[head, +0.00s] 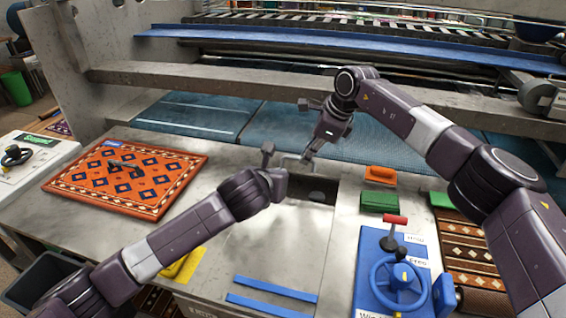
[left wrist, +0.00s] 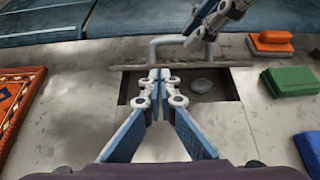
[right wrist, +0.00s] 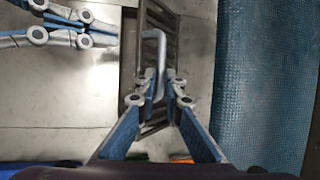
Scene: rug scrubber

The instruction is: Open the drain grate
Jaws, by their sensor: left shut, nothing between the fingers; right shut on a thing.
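The metal drain grate (right wrist: 157,95) has dark bars and a pale bent handle. In the right wrist view the handle (right wrist: 153,62) runs between the fingertips of my right gripper (right wrist: 161,78), which is shut on it. In the left wrist view the grate (left wrist: 225,64) shows as a thin strip, nearly edge-on, at the far side of the dark drain opening (left wrist: 223,88). It looks tilted up. My left gripper (left wrist: 159,76) is shut and empty over the opening, close to the grate. In the head view the left gripper and arms partly hide the grate.
Orange (head: 380,174) and green (head: 379,200) brushes lie right of the opening. A blue valve unit (head: 368,255) with a wheel and red-handled lever stands front right. A patterned rug (head: 150,192) lies left. Blue strips (head: 272,290) mark the bare counter in front.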

